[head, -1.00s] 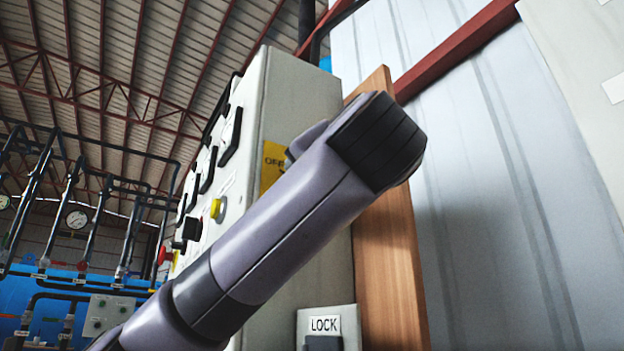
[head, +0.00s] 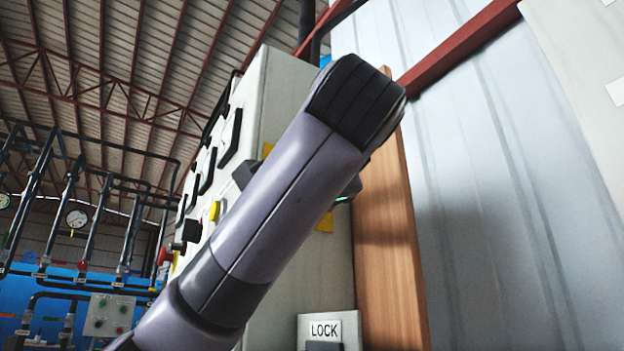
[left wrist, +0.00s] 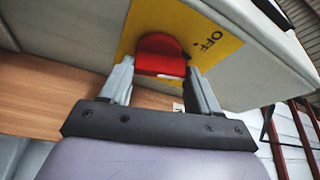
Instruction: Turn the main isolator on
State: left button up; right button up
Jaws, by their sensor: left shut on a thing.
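The main isolator's red handle (left wrist: 160,55) sits on a yellow plate (left wrist: 205,38) marked OFF, on the side of a pale grey cabinet, in the left wrist view. My left gripper (left wrist: 160,70) is shut on the red handle, one finger on each side of it. In the head view my left arm crosses in front of the cabinet (head: 285,85) and hides the handle; only small bits of the yellow plate (head: 325,223) show. Where the handle points relative to the markings is not clear. My right gripper is not in view.
A wooden board (head: 385,230) stands right beside the cabinet, before a corrugated wall. A box labelled LOCK (head: 325,329) is below. The cabinet's front carries gauges, a yellow button (head: 214,211) and a black knob (head: 191,231). Pipes and a blue vessel are at far left.

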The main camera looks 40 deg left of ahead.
pick_arm(q)
jog(key=m+g, duration=0.1)
jog(key=m, duration=0.2)
jog(key=m+g+h, duration=0.1)
jog(key=m, duration=0.3)
jog(key=m+g+h, duration=0.1)
jog(key=m+g, duration=0.1)
jog(key=m, duration=0.1)
jog(key=shift+w+d+m+b, duration=0.2)
jog(key=shift+w+m+b, duration=0.1)
jog(key=shift+m, duration=0.1)
dwell(0.5)
jog(key=o, duration=1.1)
jog(key=shift+r, duration=0.1)
jog(key=shift+c, duration=0.2)
jog(key=shift+s, duration=0.1)
